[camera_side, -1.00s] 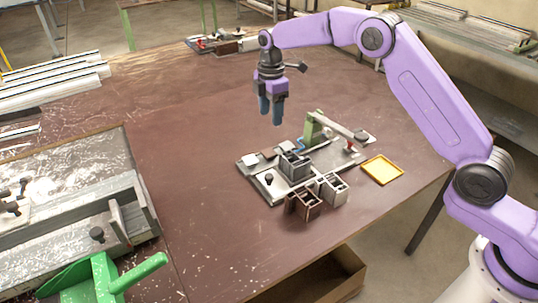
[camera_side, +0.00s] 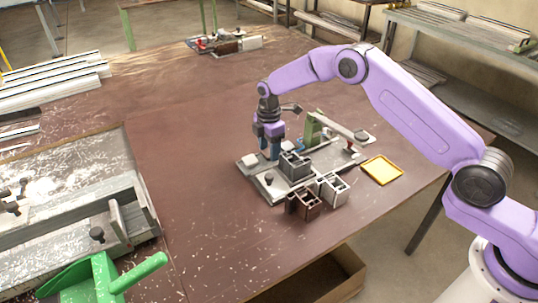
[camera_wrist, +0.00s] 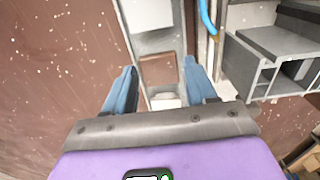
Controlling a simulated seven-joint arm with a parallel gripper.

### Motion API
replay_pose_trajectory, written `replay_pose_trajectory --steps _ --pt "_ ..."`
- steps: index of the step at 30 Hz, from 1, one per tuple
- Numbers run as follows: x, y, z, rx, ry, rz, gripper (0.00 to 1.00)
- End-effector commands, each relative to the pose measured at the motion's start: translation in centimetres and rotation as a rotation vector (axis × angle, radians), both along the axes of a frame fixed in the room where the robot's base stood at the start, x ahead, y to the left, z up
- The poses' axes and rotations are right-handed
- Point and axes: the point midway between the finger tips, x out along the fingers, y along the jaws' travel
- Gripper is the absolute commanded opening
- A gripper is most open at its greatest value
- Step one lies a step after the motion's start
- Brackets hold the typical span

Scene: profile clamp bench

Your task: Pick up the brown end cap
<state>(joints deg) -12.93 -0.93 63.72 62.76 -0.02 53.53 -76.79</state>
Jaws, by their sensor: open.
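A small brown square, which looks like the brown end cap (camera_wrist: 158,70), lies on the grey clamp plate between my fingertips in the wrist view. Its colour is close to the table's. My gripper (camera_side: 269,154) points down over the back left part of the plate (camera_side: 273,192), and it also shows in the wrist view (camera_wrist: 160,78). Its blue fingers are open, one on each side of the brown square, with a gap to it. In the side view the fingers hide most of that spot, and I cannot tell their exact height above the plate.
A grey profile piece (camera_side: 294,165) stands close right of my fingers. A green clamp (camera_side: 313,130) with a lever stands behind it. Brown (camera_side: 305,204) and white (camera_side: 333,187) profiles are at the front, and a yellow tray (camera_side: 382,170) is at right.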

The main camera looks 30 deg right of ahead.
Motion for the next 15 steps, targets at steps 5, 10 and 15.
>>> replay_pose_trajectory --steps 5,10,15 --pt "-0.01 0.0 -0.59 0.0 0.0 0.0 0.56" --pt "0.0 -0.01 -0.55 0.0 0.0 0.0 0.47" --pt "0.0 -0.01 -0.54 0.0 0.0 0.0 0.14"
